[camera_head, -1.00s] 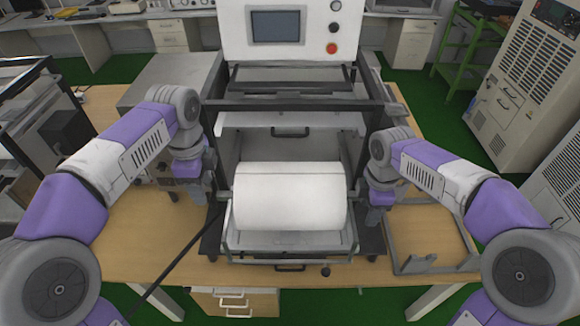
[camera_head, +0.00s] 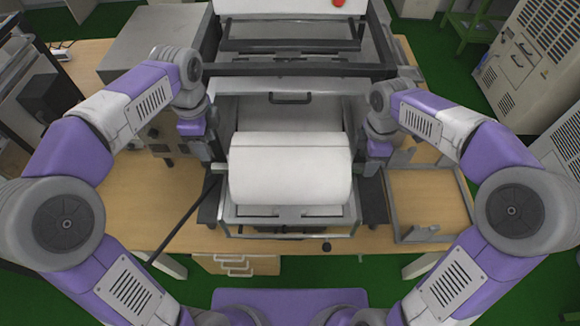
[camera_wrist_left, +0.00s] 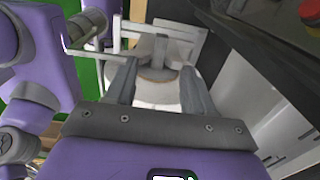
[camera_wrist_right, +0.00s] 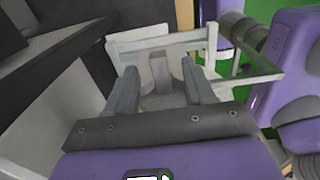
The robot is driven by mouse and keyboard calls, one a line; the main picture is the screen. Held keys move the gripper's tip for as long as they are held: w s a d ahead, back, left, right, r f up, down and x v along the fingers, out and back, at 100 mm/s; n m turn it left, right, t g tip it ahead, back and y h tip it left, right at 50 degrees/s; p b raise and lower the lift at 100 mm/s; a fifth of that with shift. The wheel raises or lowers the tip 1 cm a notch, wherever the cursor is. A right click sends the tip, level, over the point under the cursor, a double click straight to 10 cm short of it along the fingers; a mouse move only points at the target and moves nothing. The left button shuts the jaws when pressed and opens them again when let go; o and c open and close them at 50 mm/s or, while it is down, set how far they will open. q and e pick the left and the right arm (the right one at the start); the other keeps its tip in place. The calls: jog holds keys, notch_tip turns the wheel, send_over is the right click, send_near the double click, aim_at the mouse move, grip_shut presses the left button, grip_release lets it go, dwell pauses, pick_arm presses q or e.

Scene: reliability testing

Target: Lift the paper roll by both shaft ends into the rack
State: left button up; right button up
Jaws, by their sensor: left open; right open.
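The white paper roll (camera_head: 290,180) lies horizontally in a grey cradle (camera_head: 285,228) at the front of the machine. My left gripper (camera_head: 214,165) is beside the roll's left end, and my right gripper (camera_head: 368,164) beside its right end. In the left wrist view, open fingers (camera_wrist_left: 158,66) point toward the roll's end face, with a grey upright piece between them. The right wrist view shows the same arrangement between open fingers (camera_wrist_right: 158,66). Both grippers are empty. The shaft ends are hard to make out, and I cannot tell which part is the rack.
The machine's dark crossbar (camera_head: 300,70) spans above and behind the roll. A grey open frame (camera_head: 397,215) lies on the wooden table at the right. A dark rod (camera_head: 178,225) slants down at the left. Bare table (camera_head: 130,215) lies at the left.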

aim_at(216, 166)
pick_arm(q)
notch_tip(216, 166, down, 12)
jog(key=shift+w+r, duration=0.1)
jog(key=shift+r, duration=0.1)
pick_arm(e)
notch_tip(216, 166, down, 6)
jog(key=shift+w+r, duration=0.1)
pick_arm(q)
jog(key=shift+c, duration=0.4)
pick_arm(e)
jog(key=shift+c, duration=0.4)
pick_arm(q)
grip_shut()
pick_arm(e)
grip_shut()
pick_arm(q)
jog(key=shift+r, duration=0.1)
pick_arm(e)
jog(key=shift+r, duration=0.1)
